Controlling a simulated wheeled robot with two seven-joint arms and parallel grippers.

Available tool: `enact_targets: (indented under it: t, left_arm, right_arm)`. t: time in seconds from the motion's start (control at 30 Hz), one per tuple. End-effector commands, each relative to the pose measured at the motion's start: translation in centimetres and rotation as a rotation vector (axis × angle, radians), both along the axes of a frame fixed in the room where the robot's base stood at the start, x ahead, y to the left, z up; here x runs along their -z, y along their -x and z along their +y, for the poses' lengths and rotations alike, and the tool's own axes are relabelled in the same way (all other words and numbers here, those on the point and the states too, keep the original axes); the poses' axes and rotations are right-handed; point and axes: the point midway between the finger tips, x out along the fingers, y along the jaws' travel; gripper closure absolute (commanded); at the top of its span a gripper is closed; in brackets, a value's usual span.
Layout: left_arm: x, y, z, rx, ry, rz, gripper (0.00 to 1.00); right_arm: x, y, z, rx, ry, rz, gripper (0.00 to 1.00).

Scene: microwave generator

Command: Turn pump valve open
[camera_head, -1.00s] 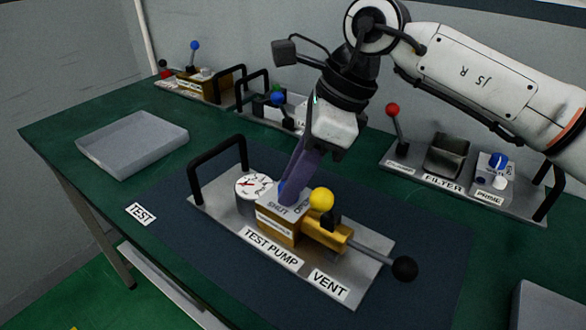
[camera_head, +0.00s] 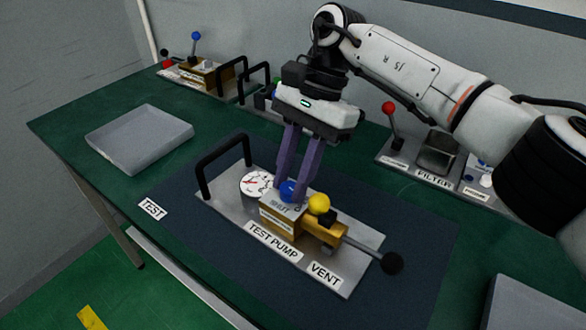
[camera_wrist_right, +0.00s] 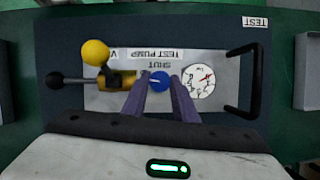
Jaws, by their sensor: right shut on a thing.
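The test pump (camera_head: 272,241) sits on the dark mat in the head view, a metal plate with a brass block, a gauge (camera_head: 256,183) and a black carry handle (camera_head: 222,160). The pump valve is a blue knob (camera_head: 287,190) with a white line, on the block's top by the SHUT label; it also shows in the right wrist view (camera_wrist_right: 159,81). My right gripper (camera_head: 293,194) points down with its purple fingers on either side of the blue knob, shut on it. The OPEN label is hidden by the fingers. My left gripper is out of view.
A yellow ball knob (camera_head: 319,204) and a black-ended lever (camera_head: 391,263) stand right of the valve. An empty grey tray (camera_head: 140,140) lies at the left. The filter unit (camera_head: 432,177) stands behind at the right, other units at the back left.

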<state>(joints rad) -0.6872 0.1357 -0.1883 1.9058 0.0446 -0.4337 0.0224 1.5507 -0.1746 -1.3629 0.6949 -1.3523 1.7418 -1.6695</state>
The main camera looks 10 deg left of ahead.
Motion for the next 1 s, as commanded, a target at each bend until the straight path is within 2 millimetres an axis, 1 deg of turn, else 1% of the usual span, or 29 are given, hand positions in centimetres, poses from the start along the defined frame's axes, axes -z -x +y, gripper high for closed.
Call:
enact_targets:
  t: [0.03,0.1,0.3,0.83,0.87,0.9,0.97,1.0]
  left_arm:
    - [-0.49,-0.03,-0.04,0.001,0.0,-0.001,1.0]
    - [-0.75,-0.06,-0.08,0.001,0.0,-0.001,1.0]
    - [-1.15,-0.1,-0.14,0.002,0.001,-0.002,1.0]
    - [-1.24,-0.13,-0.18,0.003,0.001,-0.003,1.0]
    - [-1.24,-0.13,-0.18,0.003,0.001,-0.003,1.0]
    - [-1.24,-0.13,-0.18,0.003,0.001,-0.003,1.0]
    - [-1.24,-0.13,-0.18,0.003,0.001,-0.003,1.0]
    - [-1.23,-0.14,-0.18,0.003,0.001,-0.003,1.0]
  right_arm:
    - [-0.31,0.02,0.13,-0.026,0.0,0.0,0.97]
    - [-0.27,0.01,0.16,-0.06,-0.001,-0.001,0.97]
    - [-0.18,-0.02,0.15,-0.122,-0.002,-0.001,0.97]
    - [-0.09,-0.06,0.11,-0.144,-0.001,-0.003,0.97]
    - [-0.09,-0.07,0.11,-0.144,-0.001,-0.003,0.73]
    - [-0.09,-0.07,0.11,-0.144,-0.001,-0.003,0.66]
    - [-0.08,-0.07,0.11,-0.144,-0.002,-0.002,0.56]
    - [-0.06,-0.07,0.1,-0.144,-0.002,-0.002,0.55]
